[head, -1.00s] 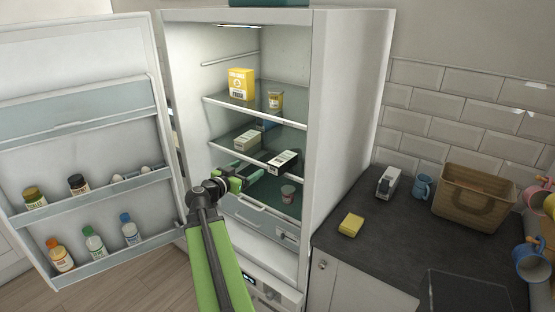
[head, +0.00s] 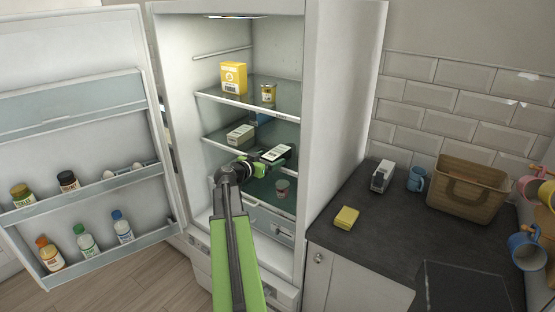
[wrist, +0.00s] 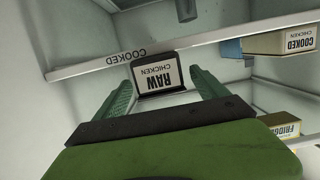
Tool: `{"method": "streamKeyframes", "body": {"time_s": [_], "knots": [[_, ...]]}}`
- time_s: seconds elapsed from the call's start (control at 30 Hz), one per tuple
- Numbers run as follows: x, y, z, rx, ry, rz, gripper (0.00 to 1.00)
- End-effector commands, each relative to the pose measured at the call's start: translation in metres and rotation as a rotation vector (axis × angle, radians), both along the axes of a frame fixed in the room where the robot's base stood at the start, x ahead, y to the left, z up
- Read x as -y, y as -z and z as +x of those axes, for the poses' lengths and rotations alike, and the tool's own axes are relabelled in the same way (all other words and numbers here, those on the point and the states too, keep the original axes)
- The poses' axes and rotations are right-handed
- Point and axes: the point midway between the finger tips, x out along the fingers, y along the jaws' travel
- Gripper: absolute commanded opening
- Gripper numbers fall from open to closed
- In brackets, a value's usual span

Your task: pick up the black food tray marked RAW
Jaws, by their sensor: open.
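The black RAW tray (head: 277,153) sits at the front of the fridge's middle shelf, its white label showing. In the wrist view the tray (wrist: 160,76) reads RAW CHICKEN upside down. My gripper (head: 263,159) is just left of and in front of the tray in the head view. In the wrist view its green fingers are open, one on each side of the tray's outline. I cannot tell whether the fingertips reach alongside it, and I see no grip on it.
The shelf edge (wrist: 100,66) reads COOKED. A pale COOKED CHICKEN tray (head: 240,134) stands left of the RAW tray. A yellow carton (head: 234,77) and small tub (head: 268,93) stand on the shelf above; a cup (head: 282,187) stands below. The open fridge door (head: 85,130) is at left.

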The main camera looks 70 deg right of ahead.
Motion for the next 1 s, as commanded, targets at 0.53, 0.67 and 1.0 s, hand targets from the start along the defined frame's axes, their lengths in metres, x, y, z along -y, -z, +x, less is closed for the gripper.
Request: {"method": "streamKeyframes", "body": {"time_s": [0.53,0.67,1.0], "knots": [[0.049,0.006,-0.014,-0.001,-0.001,-0.001,0.83],[0.048,0.006,-0.014,-0.001,-0.001,0.0,0.72],[0.048,0.006,-0.014,-0.001,-0.001,0.0,0.28]]}}
